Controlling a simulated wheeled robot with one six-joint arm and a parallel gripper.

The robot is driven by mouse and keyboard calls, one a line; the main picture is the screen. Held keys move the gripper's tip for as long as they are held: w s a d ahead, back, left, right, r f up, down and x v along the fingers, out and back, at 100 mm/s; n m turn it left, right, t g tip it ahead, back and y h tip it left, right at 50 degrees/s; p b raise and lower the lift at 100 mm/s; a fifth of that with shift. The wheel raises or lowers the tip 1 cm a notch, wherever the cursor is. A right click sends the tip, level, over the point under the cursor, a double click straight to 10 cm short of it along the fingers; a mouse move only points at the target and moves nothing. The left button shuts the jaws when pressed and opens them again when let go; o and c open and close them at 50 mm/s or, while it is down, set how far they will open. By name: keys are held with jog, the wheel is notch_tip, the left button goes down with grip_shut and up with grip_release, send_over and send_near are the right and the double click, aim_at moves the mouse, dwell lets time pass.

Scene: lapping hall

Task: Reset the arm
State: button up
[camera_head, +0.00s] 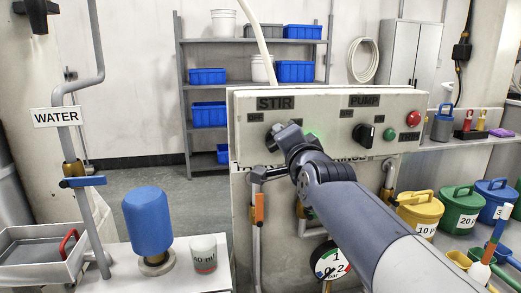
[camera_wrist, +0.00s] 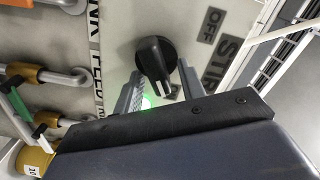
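My arm (camera_head: 345,200) reaches out to the grey control panel. My gripper (camera_head: 280,132) is in front of the STIR switch, which it mostly hides in the head view. In the wrist view my gripper (camera_wrist: 160,72) is open, with one finger on each side of the black STIR knob (camera_wrist: 154,57). Gaps show between the fingers and the knob; I cannot tell how deep the fingertips reach around it. A green light (camera_wrist: 146,102) glows beside the left finger. The PUMP knob (camera_head: 364,134) stands apart to the right.
Pipes with an orange-handled valve (camera_head: 259,208) and a pressure gauge (camera_head: 331,262) sit below the panel. Lidded buckets (camera_head: 420,212) stand at right. Floor at back left is clear.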

jog(key=shift+w+a+r+p, duration=0.1)
jog(key=shift+w+r+p, duration=0.1)
jog(key=shift+w+p, duration=0.25)
jog(key=shift+s+r+n+p, duration=0.15)
jog(key=shift+s+n+p, duration=0.05)
jog(key=shift+n+p, duration=0.6)
jog(key=n+p, duration=0.2)
jog(key=p, duration=0.1)
jog(key=n+p, duration=0.2)
jog(key=p, duration=0.2)
jog(key=shift+a+r, duration=0.1)
jog(key=shift+a, duration=0.1)
jog(key=shift+n+p, duration=0.7)
jog(key=shift+a, duration=0.1)
